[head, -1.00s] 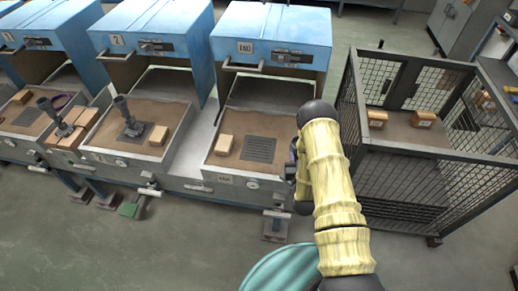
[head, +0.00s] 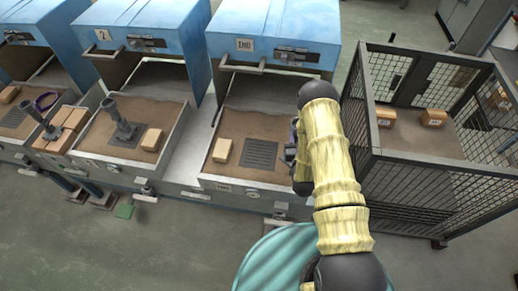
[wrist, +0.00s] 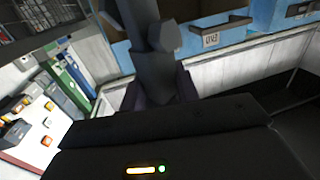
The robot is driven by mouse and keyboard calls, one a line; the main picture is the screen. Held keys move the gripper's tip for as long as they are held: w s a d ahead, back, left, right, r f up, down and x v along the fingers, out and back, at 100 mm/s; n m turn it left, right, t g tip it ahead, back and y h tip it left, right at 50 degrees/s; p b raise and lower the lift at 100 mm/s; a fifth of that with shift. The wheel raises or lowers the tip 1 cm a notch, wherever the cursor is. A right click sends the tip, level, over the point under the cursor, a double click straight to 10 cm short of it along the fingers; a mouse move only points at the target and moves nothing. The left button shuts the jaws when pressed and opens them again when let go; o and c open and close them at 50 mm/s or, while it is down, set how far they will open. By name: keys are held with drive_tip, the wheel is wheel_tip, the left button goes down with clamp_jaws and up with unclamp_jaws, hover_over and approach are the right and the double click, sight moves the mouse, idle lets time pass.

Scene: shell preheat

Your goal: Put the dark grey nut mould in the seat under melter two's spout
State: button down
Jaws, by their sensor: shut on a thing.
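My gripper (head: 291,150) is mostly hidden behind my arm in the head view, over the right edge of the end unit's tray. In the wrist view its dark fingers (wrist: 158,92) are shut on a dark grey piece (wrist: 150,40) with a post and a faceted knob, probably the nut mould. The unit marked 2 (head: 130,38) has a sand tray with a grey tubed piece (head: 122,125) standing on a dark grate. I cannot make out a spout or a free seat there.
The end unit's tray holds a bare grate (head: 260,153) and a tan block (head: 222,150). Tan boxes (head: 62,130) and another grey tubed piece (head: 40,118) are left of unit 2. A mesh cage (head: 430,155) stands at the right.

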drive_tip(key=shift+w, duration=0.1)
idle(0.3)
drive_tip(key=shift+w+a+f+b, duration=0.2)
drive_tip(key=shift+w+b, duration=0.15)
drive_tip(key=shift+b, duration=0.25)
drive_tip(key=w+a+n+y+b, duration=0.2)
drive_tip(key=w+a+b, duration=0.7)
drive_tip(key=b, duration=1.7)
drive_tip(key=a+y, duration=0.1)
drive_tip(key=a, duration=0.3)
drive_tip(key=shift+w+a+f, duration=0.25)
drive_tip(key=shift+w, duration=0.15)
wheel_tip(320, 180, down, 6)
drive_tip(key=shift+r, duration=0.1)
